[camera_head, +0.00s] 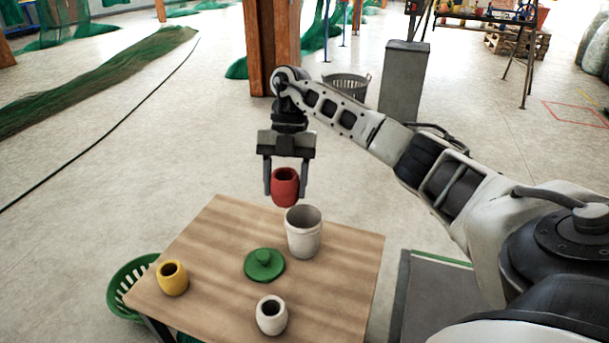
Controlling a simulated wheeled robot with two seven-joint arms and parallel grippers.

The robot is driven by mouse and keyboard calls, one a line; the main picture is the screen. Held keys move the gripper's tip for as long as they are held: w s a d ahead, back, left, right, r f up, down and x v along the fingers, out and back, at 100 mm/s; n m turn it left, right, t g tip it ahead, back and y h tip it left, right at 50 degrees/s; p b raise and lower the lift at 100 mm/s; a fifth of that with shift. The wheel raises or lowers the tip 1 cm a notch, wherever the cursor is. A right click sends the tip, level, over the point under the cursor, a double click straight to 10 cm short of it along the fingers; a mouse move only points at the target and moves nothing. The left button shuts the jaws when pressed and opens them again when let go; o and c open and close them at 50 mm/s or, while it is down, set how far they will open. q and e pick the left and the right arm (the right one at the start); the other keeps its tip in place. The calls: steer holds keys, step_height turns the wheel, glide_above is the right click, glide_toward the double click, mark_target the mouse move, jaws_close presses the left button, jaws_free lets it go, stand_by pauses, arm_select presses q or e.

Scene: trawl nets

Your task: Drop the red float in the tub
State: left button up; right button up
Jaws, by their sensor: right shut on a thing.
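The red float (285,188) is a small barrel shape with a hole in its top. My right gripper (285,190) is shut on it, one finger on each side, and holds it upright above the far part of the table. The tub (303,236) is a white, open-topped round pot standing upright on the table. The float is just behind and slightly left of the tub's rim in the picture, and its base looks close to rim height. I cannot tell whether they touch. My left gripper is not in view.
The wooden table (213,266) also bears a green lid (264,265), a yellow float (172,278) and a white float (271,315). A green basket (126,287) stands on the floor at the table's left. A grey basket (346,86) and a wooden post (273,40) stand farther back.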

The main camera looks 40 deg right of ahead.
arm_select(q)
steer(key=b, duration=0.2)
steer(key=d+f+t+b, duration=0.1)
steer(key=b, duration=0.1)
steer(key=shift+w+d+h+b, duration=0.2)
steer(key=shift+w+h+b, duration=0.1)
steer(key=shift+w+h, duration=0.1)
arm_select(e)
steer(key=d+f+m+t, duration=0.3)
steer(key=f+m, duration=0.3)
steer(key=m, duration=0.3)
steer(key=shift+s+d+m+t+y, duration=0.2)
steer(key=shift+d+m+t+y, duration=0.15)
steer(key=shift+d, duration=0.55)
